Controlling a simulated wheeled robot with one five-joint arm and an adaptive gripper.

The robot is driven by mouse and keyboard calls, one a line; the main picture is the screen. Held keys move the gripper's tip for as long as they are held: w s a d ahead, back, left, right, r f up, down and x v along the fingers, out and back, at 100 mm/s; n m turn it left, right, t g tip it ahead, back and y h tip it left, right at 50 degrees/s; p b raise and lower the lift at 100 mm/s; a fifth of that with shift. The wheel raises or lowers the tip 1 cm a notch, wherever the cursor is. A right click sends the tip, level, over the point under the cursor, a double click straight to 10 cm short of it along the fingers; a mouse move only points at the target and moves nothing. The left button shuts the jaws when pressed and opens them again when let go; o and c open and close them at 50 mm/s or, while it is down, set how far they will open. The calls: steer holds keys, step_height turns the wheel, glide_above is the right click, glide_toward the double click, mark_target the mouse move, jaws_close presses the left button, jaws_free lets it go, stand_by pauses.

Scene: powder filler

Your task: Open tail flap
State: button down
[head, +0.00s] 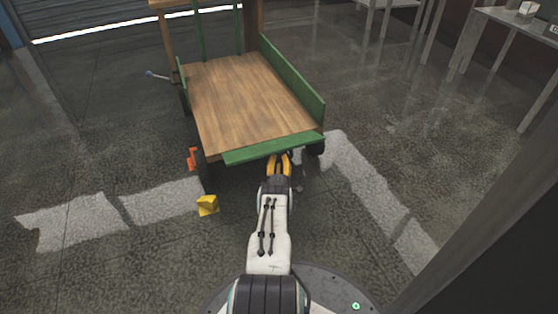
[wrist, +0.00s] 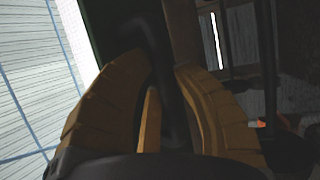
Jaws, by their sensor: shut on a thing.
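The green tail flap (head: 270,148) is at the near end of the wooden-decked cart (head: 245,100). It looks lowered outward from the deck edge, but I cannot tell its exact angle. My gripper (head: 281,157), with yellow fingers, is under the near edge of the flap, right of its middle. In the wrist view my gripper (wrist: 160,70) is closed around a dark, thin part, which looks like a handle or latch (wrist: 150,35). Its shape is hard to make out in shadow. The flap's underside is hidden in the head view.
A green side board (head: 293,78) stands upright along the cart's right side. A yellow block (head: 207,205) lies on the floor by the near left wheel, and an orange object (head: 192,158) is beside that wheel. Metal tables (head: 505,20) stand at the right.

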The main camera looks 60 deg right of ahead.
steer(key=shift+w+d+f, duration=0.1)
steer(key=shift+f, duration=0.6)
steer(key=shift+w+d+f, duration=0.1)
steer(key=shift+f, duration=0.55)
steer(key=c, duration=1)
jaws_free()
steer(key=shift+o, duration=0.2)
steer(key=shift+a, duration=0.1)
steer(key=v, duration=1.2)
